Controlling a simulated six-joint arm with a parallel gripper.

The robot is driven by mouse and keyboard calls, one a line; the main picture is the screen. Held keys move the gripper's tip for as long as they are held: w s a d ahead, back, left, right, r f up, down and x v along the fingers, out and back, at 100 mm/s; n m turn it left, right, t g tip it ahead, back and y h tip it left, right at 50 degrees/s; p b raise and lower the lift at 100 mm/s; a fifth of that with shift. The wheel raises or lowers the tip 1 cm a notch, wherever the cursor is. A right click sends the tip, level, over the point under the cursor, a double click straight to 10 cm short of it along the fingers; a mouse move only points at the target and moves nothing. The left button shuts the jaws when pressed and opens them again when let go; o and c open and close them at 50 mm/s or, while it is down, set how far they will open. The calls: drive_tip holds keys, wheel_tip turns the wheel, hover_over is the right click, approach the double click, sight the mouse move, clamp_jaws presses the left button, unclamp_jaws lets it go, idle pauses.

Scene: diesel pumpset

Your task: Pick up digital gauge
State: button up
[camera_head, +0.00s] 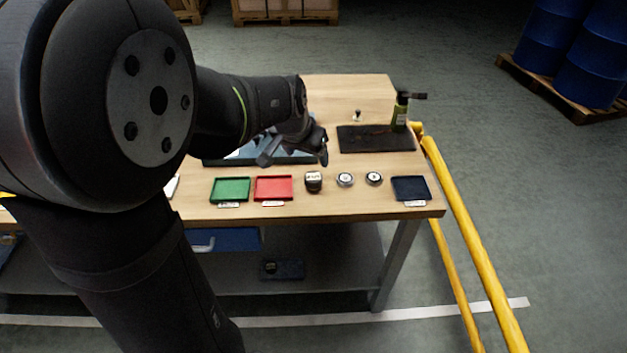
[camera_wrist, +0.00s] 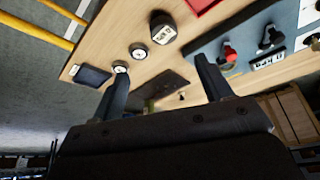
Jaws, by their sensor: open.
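The digital gauge (camera_head: 313,181) is a dark, squat block with a pale display face. It stands on the wooden bench to the right of the red tray. In the wrist view the digital gauge (camera_wrist: 163,28) shows near the top, beyond the fingertips. My gripper (camera_head: 294,157) is open above the bench, behind the digital gauge in the head view and apart from it. In the wrist view my gripper (camera_wrist: 162,69) has its two fingers spread with nothing between them.
Two round dial gauges (camera_head: 345,179) (camera_head: 374,178) stand right of the digital gauge. A green tray (camera_head: 230,190), a red tray (camera_head: 273,188) and a dark blue tray (camera_head: 410,188) line the front. Yellow rails (camera_head: 470,245) stand right.

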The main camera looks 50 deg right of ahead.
approach(314, 176)
drive_tip(key=x, duration=0.4)
drive_tip(key=shift+s+d+f, duration=0.15)
drive_tip(key=shift+s+f, duration=0.2)
drive_tip(key=shift+f, duration=0.05)
drive_tip(key=shift+w+x, duration=0.2)
drive_tip(key=shift+x, duration=1.15)
drive_tip(key=shift+w+x, duration=0.25)
drive_tip(key=shift+x, duration=1.1)
drive_tip(key=shift+c, duration=0.2)
drive_tip(key=c, duration=1.2)
drive_tip(key=shift+o, duration=0.2)
drive_tip(key=shift+r, duration=0.1)
